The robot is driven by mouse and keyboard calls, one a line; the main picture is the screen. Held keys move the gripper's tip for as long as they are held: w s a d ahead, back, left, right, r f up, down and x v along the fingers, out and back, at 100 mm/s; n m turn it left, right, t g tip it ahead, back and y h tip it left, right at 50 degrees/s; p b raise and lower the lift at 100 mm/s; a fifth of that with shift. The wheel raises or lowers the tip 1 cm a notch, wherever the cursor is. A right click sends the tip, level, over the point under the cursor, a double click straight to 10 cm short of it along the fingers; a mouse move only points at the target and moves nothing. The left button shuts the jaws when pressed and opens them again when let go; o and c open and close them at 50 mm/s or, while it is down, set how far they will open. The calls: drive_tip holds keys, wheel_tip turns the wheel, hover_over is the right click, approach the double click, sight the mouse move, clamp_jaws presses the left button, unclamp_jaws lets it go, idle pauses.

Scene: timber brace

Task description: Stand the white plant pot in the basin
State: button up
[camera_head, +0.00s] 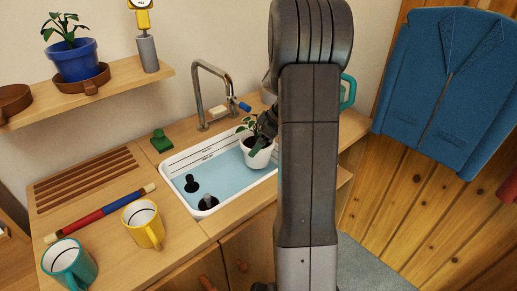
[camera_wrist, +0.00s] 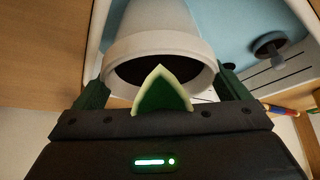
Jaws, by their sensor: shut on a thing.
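The white plant pot (camera_head: 257,157), with a small green-leaved plant, is upright at the right part of the basin (camera_head: 178,187), a white-rimmed tub with a light blue inside. I cannot tell whether the pot touches the basin floor. My gripper (camera_head: 266,124) is at the pot's top right, partly hidden by my arm. In the wrist view my gripper (camera_wrist: 163,78) has a green finger on each side of the white pot (camera_wrist: 157,45), near its rim, and is shut on it. A pale-edged leaf (camera_wrist: 160,95) shows before the dark soil. The blue basin (camera_wrist: 225,20) lies beyond.
A tap (camera_head: 203,95) stands behind the basin. Dark round objects (camera_head: 192,184) are in its left part. Yellow mug (camera_head: 143,222), teal mug (camera_head: 70,262) and a red-blue rod (camera_head: 100,212) are on the left counter. A shelf with a blue pot (camera_head: 75,60) is above.

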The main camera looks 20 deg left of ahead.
drive_tip(key=shift+f, duration=1.4)
drive_tip(key=shift+f, duration=0.1)
drive_tip(key=o, duration=1.3)
drive_tip(key=shift+o, duration=0.2)
drive_tip(key=v, duration=1.2)
drive_tip(key=shift+p, duration=0.3)
